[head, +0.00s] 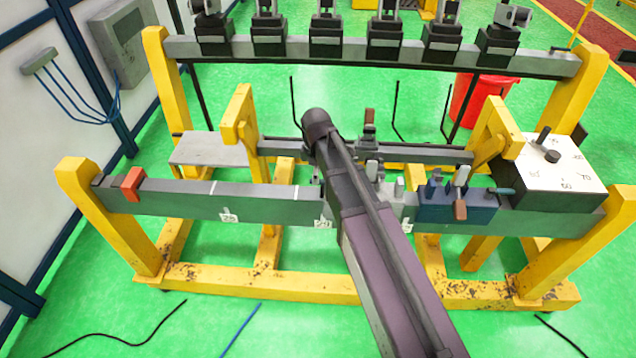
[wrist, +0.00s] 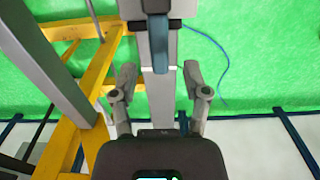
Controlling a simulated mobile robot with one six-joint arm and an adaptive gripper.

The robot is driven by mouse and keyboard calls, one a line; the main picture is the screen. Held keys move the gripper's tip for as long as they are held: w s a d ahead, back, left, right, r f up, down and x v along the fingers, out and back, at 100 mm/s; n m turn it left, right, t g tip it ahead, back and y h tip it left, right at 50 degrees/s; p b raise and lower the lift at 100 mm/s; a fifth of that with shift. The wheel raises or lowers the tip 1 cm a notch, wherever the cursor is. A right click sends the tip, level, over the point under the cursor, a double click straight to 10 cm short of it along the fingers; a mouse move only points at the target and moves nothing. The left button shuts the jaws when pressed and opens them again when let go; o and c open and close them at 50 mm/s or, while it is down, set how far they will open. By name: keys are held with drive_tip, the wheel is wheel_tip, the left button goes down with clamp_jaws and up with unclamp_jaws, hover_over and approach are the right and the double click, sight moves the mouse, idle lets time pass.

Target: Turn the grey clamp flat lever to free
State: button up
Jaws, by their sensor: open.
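In the wrist view a flat blue-grey lever (wrist: 159,45) hangs out from a dark grey clamp body (wrist: 153,7) at the top edge, over the grey beam. It looks like the flat lever, lying roughly along the beam. My gripper (wrist: 162,82) is open, with one finger to each side of the beam. The lever's end lies just beyond the fingertips, centred between them, with no contact visible. In the head view my arm hides the gripper and part of the light grey clamp (head: 392,204) on the front beam.
The front beam (head: 270,197) carries a red block (head: 132,184) at left, and a blue block (head: 455,210) with a brown-tipped lever at right. A white dial box (head: 550,165) stands at the right end. Yellow frame posts (wrist: 97,75) stand left of my gripper in the wrist view.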

drive_tip(key=shift+f+b, duration=0.7)
drive_tip(key=shift+f, duration=0.25)
